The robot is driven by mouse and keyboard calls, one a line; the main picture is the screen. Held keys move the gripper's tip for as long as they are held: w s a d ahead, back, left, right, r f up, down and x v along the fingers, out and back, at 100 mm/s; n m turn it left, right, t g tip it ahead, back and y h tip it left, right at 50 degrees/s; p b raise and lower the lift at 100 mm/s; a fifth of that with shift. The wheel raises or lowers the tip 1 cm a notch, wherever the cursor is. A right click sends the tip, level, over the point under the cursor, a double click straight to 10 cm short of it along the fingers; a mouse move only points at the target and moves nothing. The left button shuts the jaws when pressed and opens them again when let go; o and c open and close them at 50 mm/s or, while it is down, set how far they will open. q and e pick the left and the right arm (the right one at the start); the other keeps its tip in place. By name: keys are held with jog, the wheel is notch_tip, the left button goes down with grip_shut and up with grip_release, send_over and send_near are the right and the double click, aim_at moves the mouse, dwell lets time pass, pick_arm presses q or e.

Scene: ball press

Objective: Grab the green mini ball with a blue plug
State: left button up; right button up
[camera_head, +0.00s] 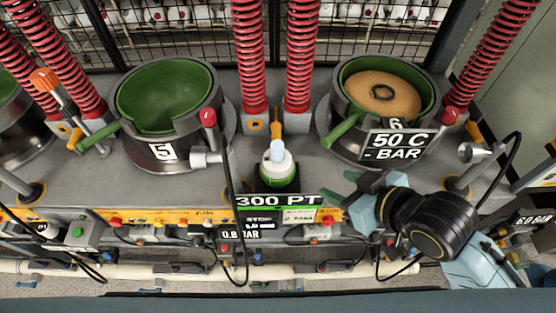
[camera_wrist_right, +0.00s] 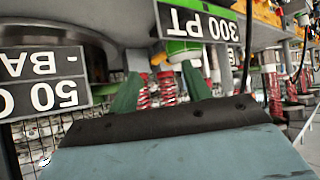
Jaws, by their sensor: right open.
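The green mini ball (camera_head: 279,172), with a white upper part and a light blue plug on top, stands upright at the centre of the head view, behind the "300 PT" sign (camera_head: 278,201). The sign hides its lower part. My right gripper (camera_head: 347,188) is to the right of the ball and apart from it. Its green fingers are open, with nothing between them. In the right wrist view the fingers (camera_wrist_right: 163,85) show spread, and a green and white part of the ball (camera_wrist_right: 184,50) appears beyond them. My left gripper is not in view.
A press pot marked 5 (camera_head: 165,152) stands left of the ball. A pot holding a tan disc (camera_head: 383,93) stands behind my right gripper, with a "50 C - BAR" sign (camera_head: 398,146). Red springs (camera_head: 249,60) rise behind the ball. A black cable (camera_head: 229,180) hangs to its left.

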aim_at(282, 151)
notch_tip(282, 151, up, 5)
jog(key=w+a+n+y, duration=0.2)
jog(key=a+n+y, duration=0.1)
jog(key=y, duration=0.2)
jog(key=x, duration=0.4)
jog(key=p+x, duration=0.1)
jog(key=x, duration=0.7)
jog(key=shift+a+f, duration=0.2)
jog(key=shift+f, duration=0.25)
jog(key=shift+h, duration=0.3)
grip_shut()
